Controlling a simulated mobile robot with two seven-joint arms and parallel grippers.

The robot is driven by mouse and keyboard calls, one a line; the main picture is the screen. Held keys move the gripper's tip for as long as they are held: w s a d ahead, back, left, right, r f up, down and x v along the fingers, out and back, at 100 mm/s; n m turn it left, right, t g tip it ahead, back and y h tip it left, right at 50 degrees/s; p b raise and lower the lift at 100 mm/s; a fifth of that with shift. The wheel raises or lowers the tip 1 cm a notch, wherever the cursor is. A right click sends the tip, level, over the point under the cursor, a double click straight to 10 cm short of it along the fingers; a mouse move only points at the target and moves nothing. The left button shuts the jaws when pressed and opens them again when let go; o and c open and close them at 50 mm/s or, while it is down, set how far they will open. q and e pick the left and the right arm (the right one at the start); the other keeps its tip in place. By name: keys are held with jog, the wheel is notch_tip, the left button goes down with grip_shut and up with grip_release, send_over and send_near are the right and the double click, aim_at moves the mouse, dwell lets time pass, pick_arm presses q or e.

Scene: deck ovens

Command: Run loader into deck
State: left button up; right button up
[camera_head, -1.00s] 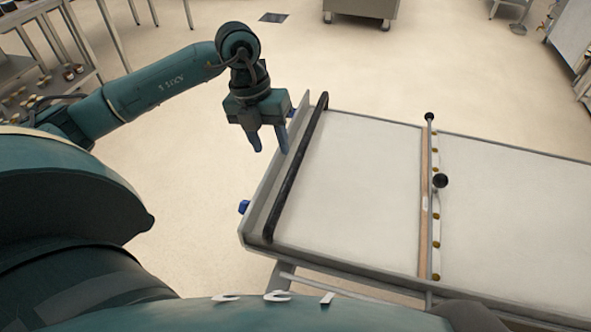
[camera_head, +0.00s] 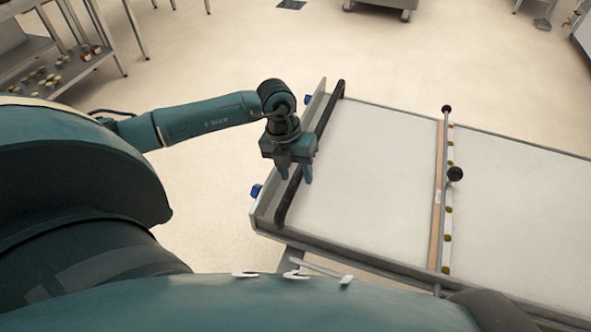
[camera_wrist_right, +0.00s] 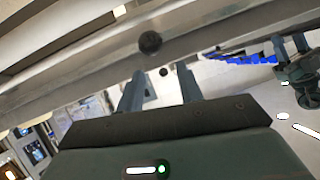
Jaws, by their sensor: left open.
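The loader is a long low metal frame with a pale belt (camera_head: 385,175). A black handle bar (camera_head: 325,118) runs across its left end. My left gripper (camera_head: 296,179) is open, pointing down over the handle bar, with one fingertip on each side of it in the head view. I cannot tell how far the fingers reach down, or whether they touch the bar. My right gripper (camera_wrist_right: 160,88) shows in the right wrist view with its fingers apart, nothing visible between them. A metal rail with a black knob (camera_wrist_right: 150,42) lies just beyond its fingertips.
A wooden strip (camera_head: 437,200) and a rod with black knobs (camera_head: 455,174) cross the loader. Shelving with small jars (camera_head: 60,75) stands at the upper left, a metal cart (camera_head: 380,5) at the top. The floor (camera_head: 210,50) between is clear. No deck opening is identifiable.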

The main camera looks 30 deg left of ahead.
pick_arm(q)
jog(key=shift+c, duration=0.2)
grip_shut()
dwell(0.4)
